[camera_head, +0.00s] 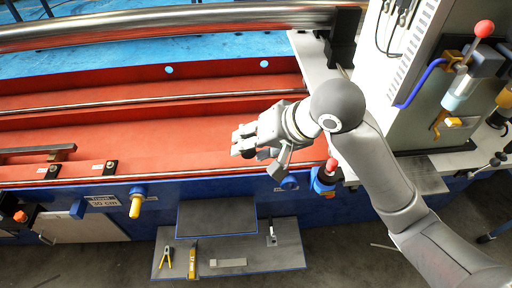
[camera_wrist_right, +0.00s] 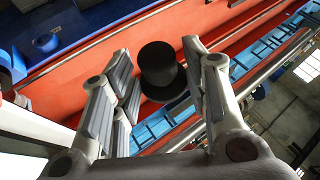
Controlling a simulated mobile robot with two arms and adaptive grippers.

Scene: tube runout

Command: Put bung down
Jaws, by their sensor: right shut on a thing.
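The bung (camera_wrist_right: 158,64) is a black cylinder with a wider flange, seen between the fingers of my right gripper (camera_wrist_right: 162,82) in the right wrist view. The gripper is shut on it. In the head view my right gripper (camera_head: 258,147) hangs over the front part of the red machine bed (camera_head: 180,135), its arm coming in from the right. There the bung is mostly hidden by the fingers; only a small dark part shows at the fingertips. I cannot tell its exact height above the bed. My left gripper is not in view.
A long metal tube (camera_head: 180,22) runs along the back. A grey step (camera_head: 290,240) in front holds yellow pliers (camera_head: 166,257), a yellow-handled tool (camera_head: 192,262) and a grey bar (camera_head: 228,262). A red-knobbed lever (camera_head: 331,165) stands close right of the gripper. A machine cabinet (camera_head: 425,70) is at right.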

